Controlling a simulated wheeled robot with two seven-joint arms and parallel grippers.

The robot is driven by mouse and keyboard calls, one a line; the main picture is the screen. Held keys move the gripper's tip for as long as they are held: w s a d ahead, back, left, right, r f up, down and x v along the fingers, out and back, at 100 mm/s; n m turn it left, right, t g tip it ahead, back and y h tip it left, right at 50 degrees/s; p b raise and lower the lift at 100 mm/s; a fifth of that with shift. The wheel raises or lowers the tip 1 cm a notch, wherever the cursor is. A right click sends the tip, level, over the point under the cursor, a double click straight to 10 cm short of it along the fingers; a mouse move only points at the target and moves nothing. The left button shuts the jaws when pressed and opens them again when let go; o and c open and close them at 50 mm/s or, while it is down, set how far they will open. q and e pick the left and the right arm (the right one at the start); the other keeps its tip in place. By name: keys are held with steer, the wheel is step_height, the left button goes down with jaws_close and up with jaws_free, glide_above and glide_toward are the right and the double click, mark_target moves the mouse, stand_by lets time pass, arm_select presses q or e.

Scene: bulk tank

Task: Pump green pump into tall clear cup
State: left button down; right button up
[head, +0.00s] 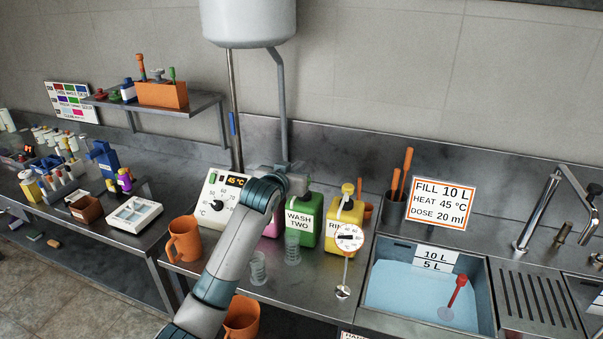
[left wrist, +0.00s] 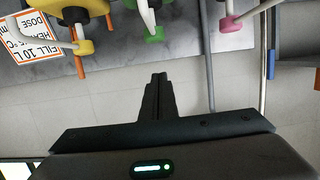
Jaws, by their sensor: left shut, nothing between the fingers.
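The green WASH TWO bottle (head: 306,226) stands on the steel counter, its pump top mostly hidden behind my left gripper in the head view. In the left wrist view its green pump head (left wrist: 152,34) shows just beyond the fingertips. My left gripper (head: 298,184) is over the bottle's top, and its fingers (left wrist: 158,78) are shut and empty. They look apart from the pump head. Two clear cups stand in front of the bottles: one (head: 292,252) close to the green bottle, one (head: 258,270) nearer the front. I cannot tell which is taller. My right gripper is not in view.
A yellow bottle (head: 344,215) stands right of the green one, and a pink bottle (head: 271,228) is partly hidden by my arm.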

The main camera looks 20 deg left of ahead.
arm_select(q)
steer(key=p+x, duration=0.1)
steer(key=x, duration=0.2)
steer(key=shift+w, duration=0.25)
step_height(320, 180, down, 3)
steer(key=shift+s+f+p, duration=0.1)
steer(key=shift+p, duration=0.85)
steer(key=shift+f, duration=0.5)
step_height(320, 180, down, 2)
steer(key=shift+f+b, duration=0.25)
steer(key=shift+b, duration=0.4)
steer(key=shift+s+f, duration=0.1)
